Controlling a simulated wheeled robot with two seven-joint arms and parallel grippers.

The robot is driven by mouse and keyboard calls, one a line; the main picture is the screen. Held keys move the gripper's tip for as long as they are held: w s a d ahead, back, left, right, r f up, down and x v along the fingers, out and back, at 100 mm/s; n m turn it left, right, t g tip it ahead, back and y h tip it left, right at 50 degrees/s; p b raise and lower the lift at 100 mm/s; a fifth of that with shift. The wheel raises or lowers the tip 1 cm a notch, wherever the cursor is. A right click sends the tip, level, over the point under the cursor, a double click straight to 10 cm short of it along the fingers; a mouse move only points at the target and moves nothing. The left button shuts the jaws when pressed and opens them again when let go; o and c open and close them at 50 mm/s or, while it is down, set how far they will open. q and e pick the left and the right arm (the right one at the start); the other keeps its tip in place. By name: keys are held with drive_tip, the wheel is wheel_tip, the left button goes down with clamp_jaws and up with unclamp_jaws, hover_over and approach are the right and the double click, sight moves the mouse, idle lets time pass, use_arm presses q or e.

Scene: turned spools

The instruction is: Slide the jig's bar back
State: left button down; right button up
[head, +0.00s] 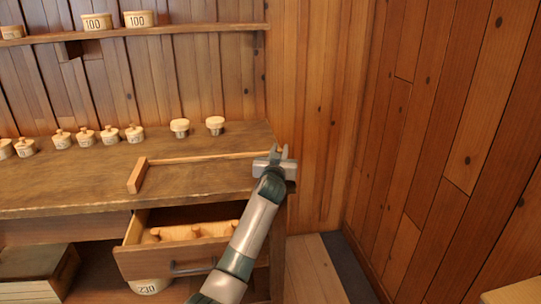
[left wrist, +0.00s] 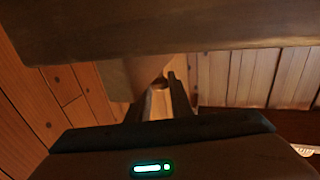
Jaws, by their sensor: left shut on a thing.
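The jig lies on the wooden bench. Its thin pale bar (head: 210,158) runs from a wooden end block (head: 137,176) on the left to my left gripper at the bench's right end. My left gripper (head: 278,155) is shut at the right end of the bar and hides that end. In the left wrist view, the fingers (left wrist: 156,100) close on a pale wooden part, mostly shadowed. My right gripper is not in view.
Several lidded wooden pots (head: 86,136) stand along the back of the bench (head: 70,185). More pots (head: 139,19) stand on a wall shelf. A drawer (head: 170,257) below is open with spools inside. The wall at right is clear of objects.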

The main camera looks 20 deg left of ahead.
use_arm(q)
drive_tip(key=shift+d+r, duration=0.1)
drive_tip(key=shift+d, duration=0.05)
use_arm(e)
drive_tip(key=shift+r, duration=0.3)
use_arm(q)
drive_tip(key=c, duration=1.6)
unclamp_jaws()
drive_tip(key=shift+w+d, duration=0.1)
drive_tip(key=shift+c, duration=0.2)
drive_tip(key=shift+o, duration=0.3)
drive_tip(key=shift+w+d, duration=0.1)
drive_tip(key=shift+d, duration=0.05)
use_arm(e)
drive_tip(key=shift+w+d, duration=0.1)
use_arm(q)
drive_tip(key=v, duration=1.7)
drive_tip(key=shift+s, duration=0.25)
